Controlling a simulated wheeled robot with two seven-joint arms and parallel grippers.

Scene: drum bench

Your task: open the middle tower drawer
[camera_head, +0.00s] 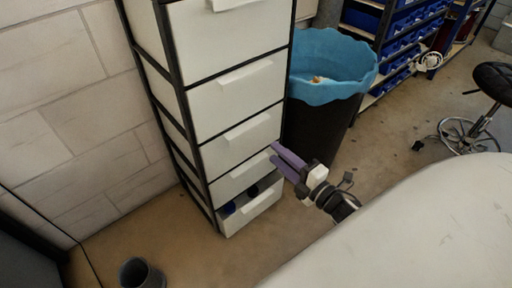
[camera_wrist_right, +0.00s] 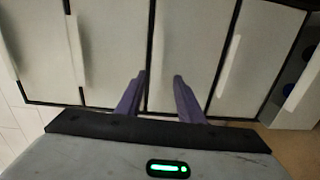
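The white drawer tower (camera_head: 235,95) with a black frame stands against the wall. Its middle drawer (camera_head: 240,142) looks shut, with a pale ledge handle along its top edge. My right gripper (camera_head: 273,154) has two purple fingers in front of the tower's right side, around the level of the middle drawer and the one below. In the right wrist view the fingers (camera_wrist_right: 159,77) are spread apart with nothing between them, facing the drawer fronts; contact cannot be told. The bottom drawer (camera_head: 256,213) is pulled out, with dark and blue items inside. My left gripper is not in view.
A black bin with a blue liner (camera_head: 330,62) stands right of the tower. A dark cup-like container (camera_head: 141,273) is on the floor at lower left. A pale surface (camera_head: 420,235) fills the lower right. A stool (camera_head: 490,95) and shelves with blue bins (camera_head: 402,45) are behind.

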